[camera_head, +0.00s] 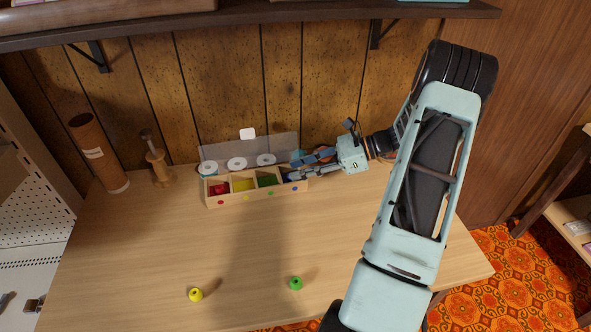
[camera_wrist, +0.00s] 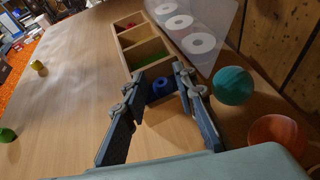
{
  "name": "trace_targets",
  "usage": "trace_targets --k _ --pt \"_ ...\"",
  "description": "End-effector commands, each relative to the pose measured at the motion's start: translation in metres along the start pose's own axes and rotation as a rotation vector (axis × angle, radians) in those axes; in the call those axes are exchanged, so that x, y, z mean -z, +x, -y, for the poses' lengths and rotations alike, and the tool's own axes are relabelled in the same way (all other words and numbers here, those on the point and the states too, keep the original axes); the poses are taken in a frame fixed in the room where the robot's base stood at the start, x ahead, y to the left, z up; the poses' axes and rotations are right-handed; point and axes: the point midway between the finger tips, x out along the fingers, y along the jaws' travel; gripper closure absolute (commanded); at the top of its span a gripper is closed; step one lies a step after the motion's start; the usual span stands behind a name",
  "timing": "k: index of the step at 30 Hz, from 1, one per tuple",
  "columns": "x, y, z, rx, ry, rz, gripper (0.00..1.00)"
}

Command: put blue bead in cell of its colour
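The blue bead (camera_wrist: 160,87) lies low in the end cell of the wooden sorting box (camera_wrist: 120,42), seen between my fingers in the wrist view. That end cell is the right-hand one in the head view, with a blue dot on the box front (camera_head: 221,202). My gripper (camera_wrist: 158,73) is open, its fingertips at that cell, with a gap on both sides of the bead. In the head view my gripper (camera_head: 291,167) reaches in from the right and partly hides the cell. The other cells look red, yellow and green inside.
A yellow bead (camera_head: 195,294) and a green bead (camera_head: 296,283) lie on the open table front. A clear panel with white discs (camera_head: 237,163) stands behind the box. A teal ball (camera_wrist: 233,85) and an orange bowl-like thing (camera_wrist: 277,136) are beside my gripper.

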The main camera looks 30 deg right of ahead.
Motion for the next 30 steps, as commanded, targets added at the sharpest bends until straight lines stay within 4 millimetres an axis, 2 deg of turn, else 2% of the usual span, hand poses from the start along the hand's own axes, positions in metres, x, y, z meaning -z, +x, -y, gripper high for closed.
trace_targets --k 1,6,13,19,30 --pt "0.0 -0.014 0.001 0.007 0.001 -0.002 0.74" --pt "-0.001 -0.053 0.001 0.006 0.0 0.001 0.74" --pt "-0.002 -0.093 0.001 0.003 -0.001 0.004 0.74" --pt "-0.002 -0.105 0.0 0.001 0.0 0.005 0.74" --pt "-0.002 -0.106 0.0 0.001 -0.001 0.005 0.74"
